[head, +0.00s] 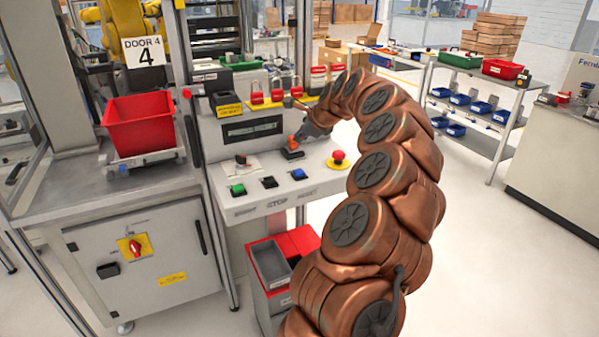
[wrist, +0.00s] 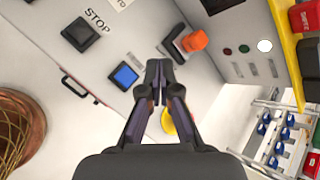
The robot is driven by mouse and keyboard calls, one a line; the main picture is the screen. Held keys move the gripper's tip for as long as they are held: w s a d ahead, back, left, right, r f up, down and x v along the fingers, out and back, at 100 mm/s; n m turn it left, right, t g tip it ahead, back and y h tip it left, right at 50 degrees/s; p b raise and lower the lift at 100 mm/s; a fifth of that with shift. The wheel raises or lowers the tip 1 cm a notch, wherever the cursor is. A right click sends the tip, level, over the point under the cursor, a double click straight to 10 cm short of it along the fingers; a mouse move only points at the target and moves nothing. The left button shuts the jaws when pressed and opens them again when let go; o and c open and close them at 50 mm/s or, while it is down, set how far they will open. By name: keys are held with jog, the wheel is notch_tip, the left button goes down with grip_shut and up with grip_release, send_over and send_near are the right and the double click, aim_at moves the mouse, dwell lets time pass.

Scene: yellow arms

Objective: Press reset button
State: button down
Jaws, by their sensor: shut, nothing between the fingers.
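The reset button is a square blue button (head: 298,174) in a dark frame on the sloped panel, above the RESET label. In the wrist view the blue button (wrist: 124,76) shows just left of my gripper's tips. My gripper (wrist: 158,70) is shut and empty. Its fingertips appear beside the button, not over it; their height above the panel is hard to tell. In the head view my gripper (head: 302,135) is small and partly blends with the arm, above the far part of the panel.
A black STOP button (head: 269,182) and a green button (head: 238,190) sit left of the blue one. An orange-topped switch (wrist: 193,41) stands close to my fingertips. A red emergency stop (head: 338,157) on yellow lies right; my fingers partly hide it in the wrist view.

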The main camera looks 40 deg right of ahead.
aim_at(300, 172)
jog(key=shift+f, duration=0.15)
jog(key=shift+f+b, duration=1.45)
jog(key=shift+f, duration=2.8)
jog(key=shift+f, duration=0.15)
jog(key=shift+f, duration=0.3)
jog(key=shift+f+b, duration=0.45)
jog(key=shift+r, duration=0.1)
jog(key=shift+r+p, duration=0.3)
jog(key=shift+r, duration=0.5)
